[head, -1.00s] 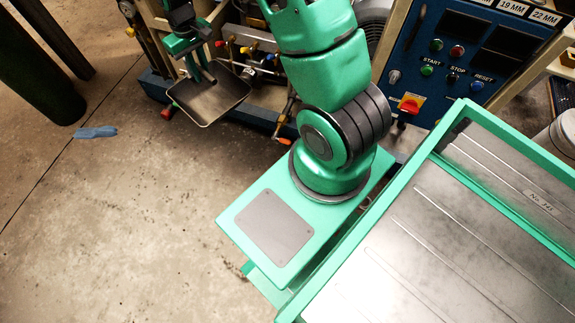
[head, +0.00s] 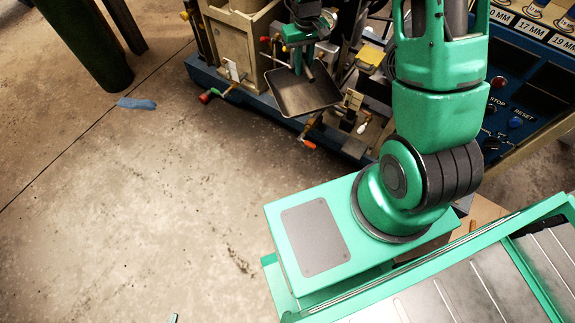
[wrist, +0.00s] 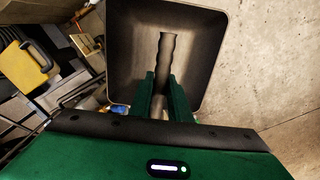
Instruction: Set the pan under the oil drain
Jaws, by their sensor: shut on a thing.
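The pan (head: 290,98) is a dark, shallow rectangular tray with a raised rim, empty inside. My gripper (head: 302,64) is shut on the pan's handle and holds it off the floor in front of the compressor's lower frame. In the wrist view the pan (wrist: 206,42) fills the upper middle, and its ribbed handle sits between my fingers (wrist: 163,88). Small valves show low on the machine: one with a red and green handle (head: 208,96) left of the pan, and one with an orange handle (head: 308,143) below its right corner. I cannot tell which is the oil drain.
The machine's blue base rail (head: 232,92) runs behind and beside the pan. A green cylinder (head: 85,45) stands at the upper left, with a blue rag (head: 136,103) on the floor. Concrete floor (head: 150,210) is open at left. A blue control panel (head: 530,85) is at right.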

